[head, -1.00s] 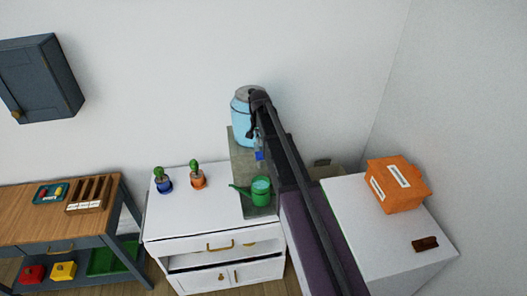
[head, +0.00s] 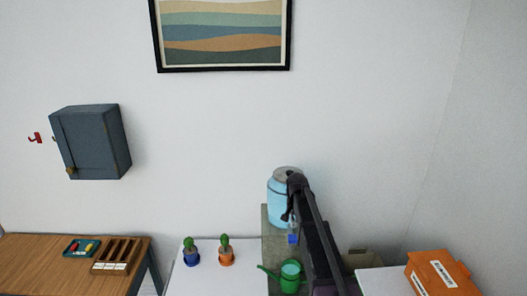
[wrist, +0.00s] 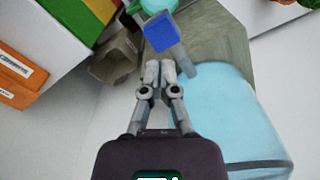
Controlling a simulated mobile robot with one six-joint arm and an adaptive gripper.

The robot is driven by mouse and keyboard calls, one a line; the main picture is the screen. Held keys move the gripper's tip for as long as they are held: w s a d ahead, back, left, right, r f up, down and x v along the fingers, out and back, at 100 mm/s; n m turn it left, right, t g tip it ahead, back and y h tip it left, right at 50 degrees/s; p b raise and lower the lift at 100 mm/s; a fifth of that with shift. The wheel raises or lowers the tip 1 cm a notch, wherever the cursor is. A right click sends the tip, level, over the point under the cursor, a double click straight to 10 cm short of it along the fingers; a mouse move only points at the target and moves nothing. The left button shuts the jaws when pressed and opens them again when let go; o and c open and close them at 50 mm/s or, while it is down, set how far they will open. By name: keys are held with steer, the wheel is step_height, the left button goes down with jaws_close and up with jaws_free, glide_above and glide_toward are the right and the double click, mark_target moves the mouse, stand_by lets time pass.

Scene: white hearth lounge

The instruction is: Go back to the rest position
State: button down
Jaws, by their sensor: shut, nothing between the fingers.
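My gripper (head: 287,216) hangs in front of the light blue drink dispenser (head: 277,205) on the grey-green stand, just above the blue tap (head: 293,239). In the wrist view my gripper (wrist: 160,68) has its fingers together and holds nothing. The blue tap handle (wrist: 161,32) lies just beyond the fingertips. The dispenser (wrist: 225,115) is close on the right in that view. Whether the fingers touch it, I cannot tell.
A green watering can (head: 290,278) stands below the tap. Two potted cacti, one in a blue pot (head: 191,258) and one in an orange pot (head: 226,257), stand to the left. An orange box (head: 440,275) is at right. A wall cabinet (head: 91,143) hangs at left.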

steer(key=s+f+n+b, duration=0.2)
steer(key=s+f+b, duration=0.3)
steer(key=s, duration=0.4)
steer(key=s+d+f+n+b, duration=0.1)
steer(key=s+f+b, duration=0.4)
steer(key=s, duration=0.5)
steer(key=s+f+n+b, duration=0.2)
steer(key=s+f+b, duration=0.3)
steer(key=s, duration=0.4)
steer(key=shift+s+d+f+n, duration=0.15)
steer(key=shift+s+d+n, duration=0.2)
steer(key=shift+s+n, duration=0.05)
